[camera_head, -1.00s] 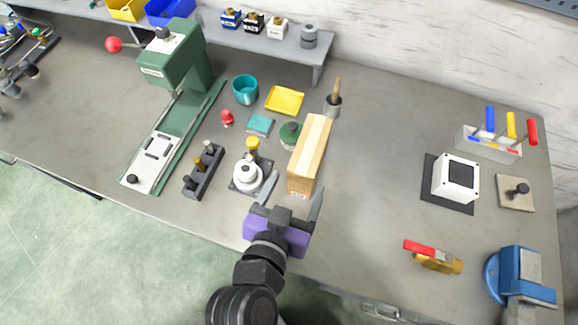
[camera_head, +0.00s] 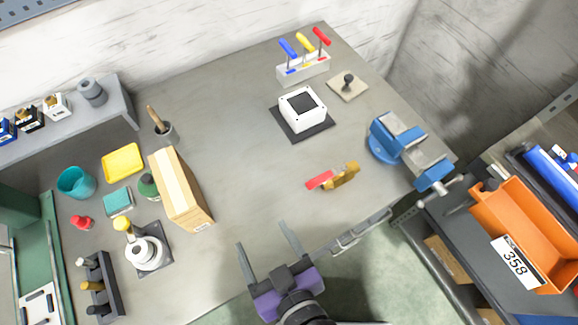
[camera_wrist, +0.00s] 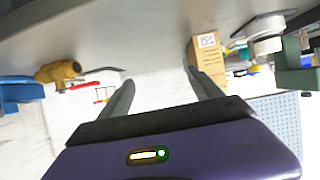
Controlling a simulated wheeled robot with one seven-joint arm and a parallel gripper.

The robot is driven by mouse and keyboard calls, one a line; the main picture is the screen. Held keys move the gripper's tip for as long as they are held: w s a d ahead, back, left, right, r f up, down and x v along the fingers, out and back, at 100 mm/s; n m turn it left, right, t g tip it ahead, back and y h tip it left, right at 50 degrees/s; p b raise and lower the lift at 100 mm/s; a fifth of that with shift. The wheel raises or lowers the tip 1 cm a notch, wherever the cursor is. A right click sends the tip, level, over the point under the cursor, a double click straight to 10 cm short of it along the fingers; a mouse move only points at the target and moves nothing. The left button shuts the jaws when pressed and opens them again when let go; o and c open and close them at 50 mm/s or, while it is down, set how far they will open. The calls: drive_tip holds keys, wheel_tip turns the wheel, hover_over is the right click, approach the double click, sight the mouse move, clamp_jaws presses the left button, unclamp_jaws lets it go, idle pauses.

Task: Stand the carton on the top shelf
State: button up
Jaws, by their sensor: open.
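The carton (camera_head: 181,190) is a long tan box with a pale strip along its top. It lies on the grey bench among small items. Its end with a printed label also shows in the wrist view (camera_wrist: 208,58). My gripper (camera_head: 262,236) is open and empty over the bench's front edge, to the right of the carton and apart from it. In the wrist view its two fingers (camera_wrist: 160,80) are spread with nothing held. A raised grey shelf (camera_head: 112,107) stands at the back left of the bench. I cannot tell if it is the top shelf.
A rack at the right holds an orange bin (camera_head: 530,235) marked 358. A blue vise (camera_head: 385,140) sits at the bench's right end. A red-and-brass valve (camera_head: 338,177) and a white block (camera_head: 303,108) lie between.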

drive_tip(key=s+d+m+t+h, duration=0.1)
drive_tip(key=s+d+m, duration=0.1)
drive_tip(key=d, duration=1)
drive_tip(key=shift+s+d+h, duration=0.3)
drive_tip(key=shift+s+d, duration=0.1)
drive_tip(key=shift+s, duration=0.3)
drive_tip(key=shift+o, duration=0.5)
drive_tip(key=s+d+r+m+t+h, duration=0.1)
drive_tip(key=s+d+r+m+h, duration=0.1)
drive_tip(key=d, duration=0.4)
drive_tip(key=s+d+r+m+t+h, duration=0.1)
drive_tip(key=s+d+r+m+h, duration=0.1)
drive_tip(key=s+d+r, duration=0.3)
drive_tip(key=shift+s+d+t+h, duration=0.2)
drive_tip(key=shift+d+t+h, duration=0.15)
drive_tip(key=shift+d, duration=0.25)
